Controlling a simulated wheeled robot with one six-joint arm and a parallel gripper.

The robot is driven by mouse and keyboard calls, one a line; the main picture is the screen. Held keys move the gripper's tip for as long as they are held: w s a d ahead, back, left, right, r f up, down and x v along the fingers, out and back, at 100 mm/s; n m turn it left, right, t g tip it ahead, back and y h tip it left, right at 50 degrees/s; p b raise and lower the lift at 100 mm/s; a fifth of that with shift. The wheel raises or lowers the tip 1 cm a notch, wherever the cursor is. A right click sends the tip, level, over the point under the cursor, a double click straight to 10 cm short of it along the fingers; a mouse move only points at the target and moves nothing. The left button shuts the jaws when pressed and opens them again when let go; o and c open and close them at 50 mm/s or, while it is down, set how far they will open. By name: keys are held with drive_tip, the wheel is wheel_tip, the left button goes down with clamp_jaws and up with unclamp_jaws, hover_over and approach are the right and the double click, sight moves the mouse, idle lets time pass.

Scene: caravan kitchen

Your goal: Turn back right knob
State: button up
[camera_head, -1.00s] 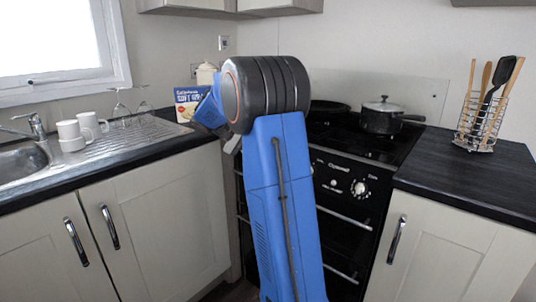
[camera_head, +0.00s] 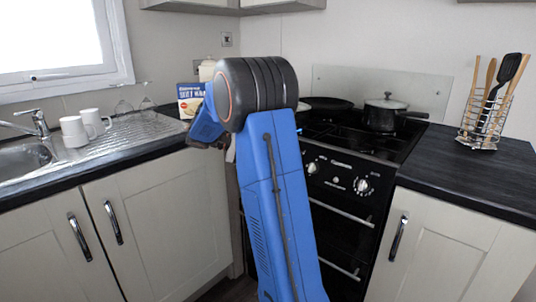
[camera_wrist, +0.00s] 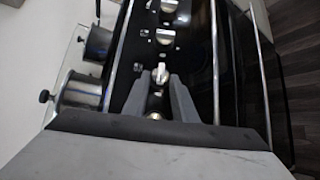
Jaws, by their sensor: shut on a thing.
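The cooker's front panel (camera_head: 335,171) is black with pale round knobs, including a left visible one (camera_head: 312,167) and a right one (camera_head: 363,186). In the wrist view the knobs run in a column down the picture. My gripper (camera_wrist: 161,82) is shut on one pale knob (camera_wrist: 160,72) there, with a finger on either side of it. A knob (camera_wrist: 165,36) just above is free, and another (camera_wrist: 155,115) shows between my fingers. In the head view my arm hides the gripper and the held knob. The frames do not show which burner the held knob serves.
A lidded pot (camera_head: 384,114) and a dark pan (camera_head: 328,103) stand on the hob. An oven handle bar (camera_head: 342,212) runs below the panel. A utensil rack (camera_head: 484,122) stands on the right counter; white mugs (camera_head: 74,131) stand by the sink.

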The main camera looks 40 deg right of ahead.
drive_tip(key=o, duration=1)
wheel_tip(320, 180, up, 10)
drive_tip(key=shift+f, duration=0.1)
